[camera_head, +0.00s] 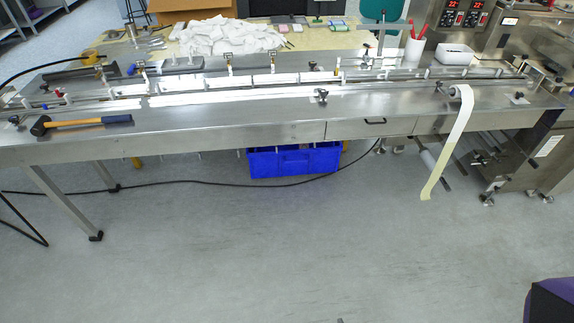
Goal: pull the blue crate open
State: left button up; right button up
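The blue crate (294,162) stands on the floor under the long steel table, near the middle of the view. Its front wall faces me, and its upper rim and back are partly hidden by the table's front edge. Several small things seem to show at its rim, too small to tell. Neither of my grippers is in the view.
A black cable (220,184) lies on the floor before the crate. A paper strip (446,150) hangs at right. The grey floor (270,250) in front is clear.

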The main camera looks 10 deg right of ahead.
aim_at(292, 146)
jog(key=i+l+z, duration=0.2)
jog(key=i, duration=0.35)
jog(key=i+l+z, duration=0.15)
jog(key=i, duration=0.4)
jog(key=i+l+z, duration=0.2)
jog(key=i, duration=0.35)
